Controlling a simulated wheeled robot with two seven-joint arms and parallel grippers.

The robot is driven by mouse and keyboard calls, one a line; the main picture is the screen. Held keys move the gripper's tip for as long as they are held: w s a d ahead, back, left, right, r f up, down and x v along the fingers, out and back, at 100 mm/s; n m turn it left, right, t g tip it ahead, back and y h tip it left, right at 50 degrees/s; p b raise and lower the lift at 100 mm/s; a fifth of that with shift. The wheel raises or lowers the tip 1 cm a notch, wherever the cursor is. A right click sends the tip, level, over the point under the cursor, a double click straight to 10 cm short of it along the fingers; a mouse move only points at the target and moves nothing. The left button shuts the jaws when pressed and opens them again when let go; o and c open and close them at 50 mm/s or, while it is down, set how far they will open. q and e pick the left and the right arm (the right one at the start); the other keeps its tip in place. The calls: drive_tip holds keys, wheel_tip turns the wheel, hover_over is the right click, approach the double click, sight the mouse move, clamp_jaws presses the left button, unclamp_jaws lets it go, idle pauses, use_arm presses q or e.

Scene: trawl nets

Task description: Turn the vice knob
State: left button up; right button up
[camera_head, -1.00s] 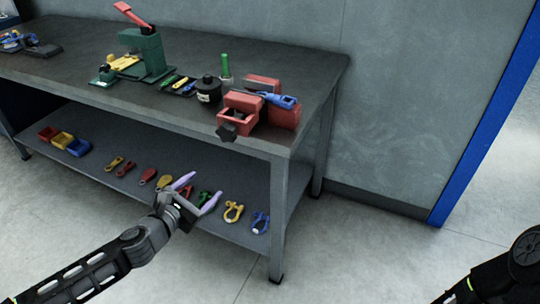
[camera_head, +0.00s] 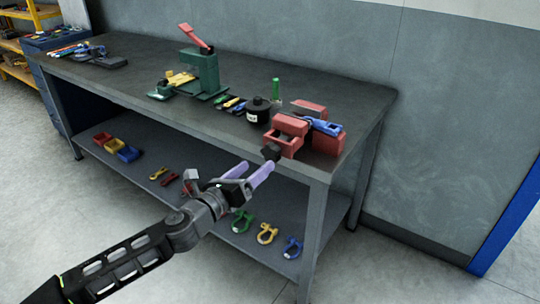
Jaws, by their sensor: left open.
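The red vice (camera_head: 292,133) sits on the right end of the dark workbench top (camera_head: 150,88). Its black knob (camera_head: 271,152) sticks out at the front edge of the bench. My left gripper (camera_head: 254,172) has purple fingers, spread open and empty. In the picture its fingertips are just below and left of the knob; I see a small gap, and cannot tell the depth between them. A blue-handled tool (camera_head: 325,127) lies on the vice. My right gripper is not in view.
A black canister (camera_head: 258,110), a green bottle (camera_head: 276,88) and a green press (camera_head: 203,70) stand left of the vice. The lower shelf holds colored bins (camera_head: 118,145) and several shackles (camera_head: 267,234). Floor in front is clear.

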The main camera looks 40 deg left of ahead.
sight(269, 155)
use_arm(q)
drive_tip(key=w, duration=0.7)
drive_tip(key=shift+w, duration=0.3)
drive_tip(key=shift+c, duration=0.2)
drive_tip(key=c, duration=1.3)
drive_tip(key=shift+m, duration=0.3)
